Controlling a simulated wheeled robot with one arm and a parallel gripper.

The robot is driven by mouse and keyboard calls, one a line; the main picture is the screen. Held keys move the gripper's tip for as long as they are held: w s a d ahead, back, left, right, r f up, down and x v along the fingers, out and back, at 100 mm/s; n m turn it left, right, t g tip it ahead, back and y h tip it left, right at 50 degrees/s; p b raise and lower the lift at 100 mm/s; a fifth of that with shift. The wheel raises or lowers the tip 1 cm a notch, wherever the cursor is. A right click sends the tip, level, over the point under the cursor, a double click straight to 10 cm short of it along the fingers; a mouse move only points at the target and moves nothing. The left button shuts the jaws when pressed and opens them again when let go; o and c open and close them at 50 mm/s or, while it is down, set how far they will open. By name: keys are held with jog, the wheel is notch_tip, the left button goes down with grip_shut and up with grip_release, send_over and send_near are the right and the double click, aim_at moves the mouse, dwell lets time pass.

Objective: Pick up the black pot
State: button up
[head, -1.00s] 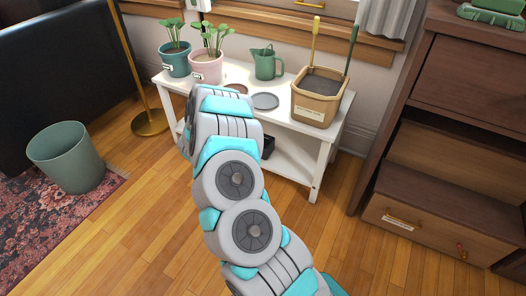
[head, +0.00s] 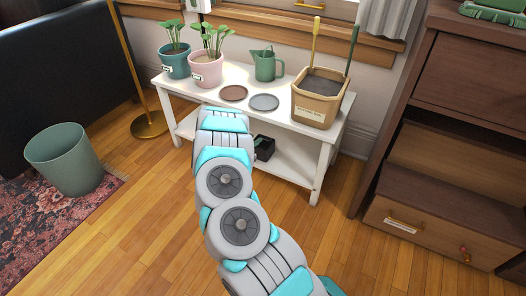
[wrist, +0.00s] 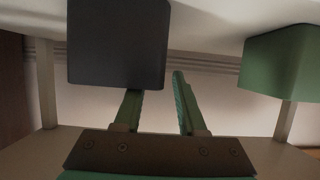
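The black pot (head: 266,153) sits on the lower shelf of the white bench, partly behind my arm in the head view. In the wrist view the black pot (wrist: 118,42) is large at the upper left. My gripper (wrist: 156,85) is open, its two green fingers spread at the pot. The left finger's tip is hidden by the pot; the right finger lies just right of the pot's side. I cannot tell whether either finger touches it. A green pot (wrist: 282,62) stands to the right in the wrist view. My gripper is hidden behind my arm in the head view.
The white bench (head: 205,93) carries a teal pot (head: 174,60) and pink pot (head: 206,70) with plants, a green watering can (head: 267,65), two saucers and a tan tool planter (head: 317,98). A dark cabinet (head: 450,130) stands right. Bench legs and top bound the shelf.

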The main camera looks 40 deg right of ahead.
jog(key=shift+w+d+f, duration=0.1)
jog(key=shift+d, duration=0.2)
grip_shut()
dwell(1.2)
